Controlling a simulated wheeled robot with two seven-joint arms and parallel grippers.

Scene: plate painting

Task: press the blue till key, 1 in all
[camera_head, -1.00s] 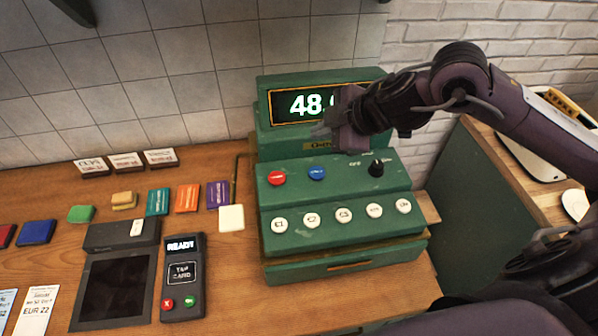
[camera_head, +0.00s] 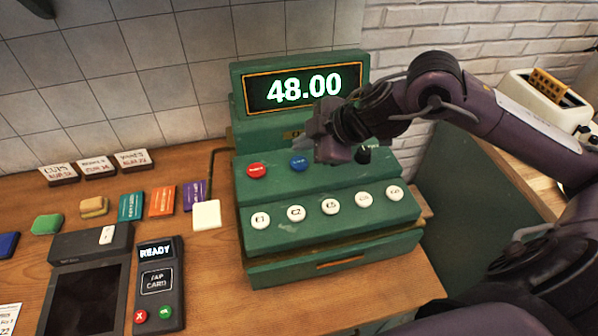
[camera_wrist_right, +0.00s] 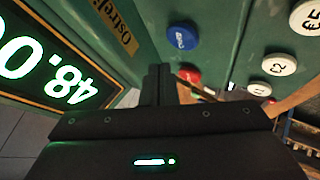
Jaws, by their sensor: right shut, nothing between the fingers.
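The green till (camera_head: 300,238) stands on the wooden counter, and its display (camera_head: 303,87) reads 48.00. The blue key (camera_head: 299,162) is on the upper sloped panel, right of the red key (camera_head: 256,170). My right gripper (camera_head: 318,142) is shut and empty, just above and right of the blue key in the head view. In the right wrist view the blue key (camera_wrist_right: 182,37) shows whole, beyond the fingers (camera_wrist_right: 160,78) and apart from them. Whether the fingertips touch the panel cannot be told. My left gripper is not in view.
A black knob (camera_head: 363,155) sits right of the gripper on the same panel. White keys (camera_head: 330,206) line the lower step. A card reader (camera_head: 157,283) and several coloured blocks stand on the counter at left. A toaster (camera_head: 545,100) is at back right.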

